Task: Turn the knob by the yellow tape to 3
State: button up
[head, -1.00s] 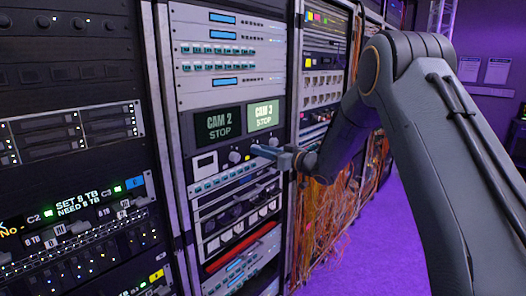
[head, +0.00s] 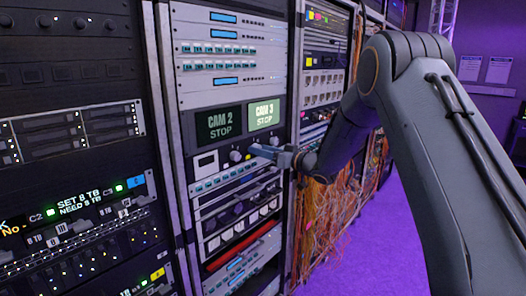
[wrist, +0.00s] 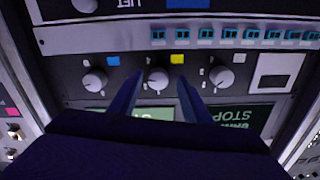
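In the wrist view, which shows the panel upside down, a round grey-white knob (wrist: 158,81) sits beside a small yellow tape (wrist: 177,59). My gripper (wrist: 158,86) is open, with one dark finger on each side of this knob and a gap showing on both sides. The numbers around the knob are too small to read, so I cannot tell its setting. In the head view my gripper (head: 262,152) reaches to the panel under the CAM 3 screen and hides part of it.
Another knob (wrist: 95,80) stands left by a blue tape (wrist: 113,61), and a third knob (wrist: 221,77) stands right. The CAM 2 screen (head: 219,124) and CAM 3 screen (head: 264,115) both read STOP. Orange cables (head: 325,215) hang right of the rack. Purple floor (head: 375,245) is open beyond.

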jog(key=shift+d, duration=0.2)
jog(key=b+v, duration=0.2)
jog(key=v, duration=0.5)
jog(key=shift+s+d, duration=0.2)
jog(key=shift+d, duration=0.05)
